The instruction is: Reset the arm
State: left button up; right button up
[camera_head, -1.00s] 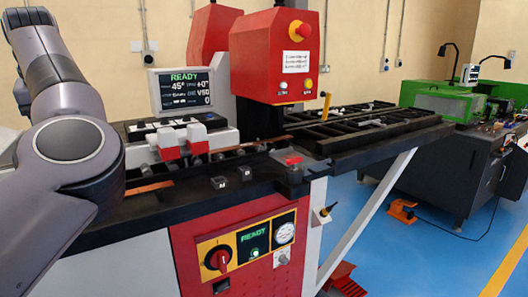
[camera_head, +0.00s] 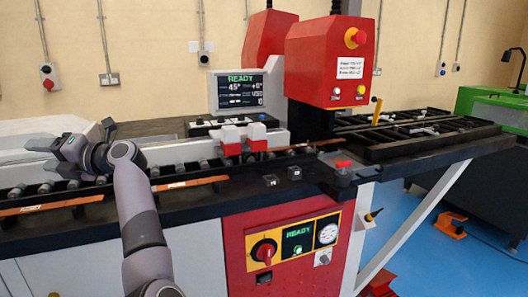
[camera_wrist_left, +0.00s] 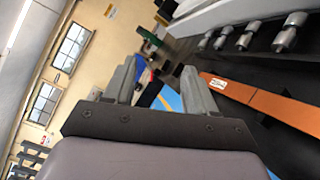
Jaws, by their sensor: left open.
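My left arm rises from the bottom edge in the head view, and its gripper (camera_head: 68,152) is over the left part of the bender's roller bed. The gripper is open and empty, with its fingers pointing left. In the wrist view the two grey fingers (camera_wrist_left: 158,85) stand apart with nothing between them. The red busbar bender (camera_head: 327,65) stands at centre right, its screen (camera_head: 240,91) reading READY. Copper bars lie along the bed: one on the left (camera_head: 52,204) and one nearer the middle (camera_head: 190,182). A copper bar also shows in the wrist view (camera_wrist_left: 262,102). My right gripper is out of view.
The bender's front panel (camera_head: 292,247) has a red rotary switch and a gauge. Red-and-white clamp blocks (camera_head: 257,138) sit on the bed. A black rack (camera_head: 415,138) extends right. A green machine (camera_head: 490,108) and an orange pedal (camera_head: 450,224) are at the far right.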

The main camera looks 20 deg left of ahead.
pick_arm(q)
jog(key=w+d+f+m+t+y+p, duration=0.1)
jog(key=w+d+f+m+t+y, duration=0.15)
jog(key=d+m+t, duration=0.6)
jog(key=w+d+f+m+t+y, duration=0.1)
jog(key=w+d+f+m+t, duration=0.2)
jog(key=m+t, duration=0.9)
jog(key=w+d+f+m+t+h+p, duration=0.15)
jog(key=d+f+m+t+h, duration=0.35)
jog(key=d+f+m+h, duration=1)
jog(key=s+d+f+m+g+h, duration=0.4)
jog(key=s+d+f, duration=0.3)
jog(key=s+f, duration=0.4)
jog(key=s+d+f+m+g+h, duration=0.4)
jog(key=s+d+f+m+g, duration=0.2)
jog(key=s+f, duration=0.4)
jog(key=shift+s+d+f+m+g+p, duration=0.35)
jog(key=shift+s+g+p, duration=0.1)
jog(key=shift+s+g, duration=0.15)
jog(key=shift+h, duration=0.25)
jog(key=shift+c, duration=0.3)
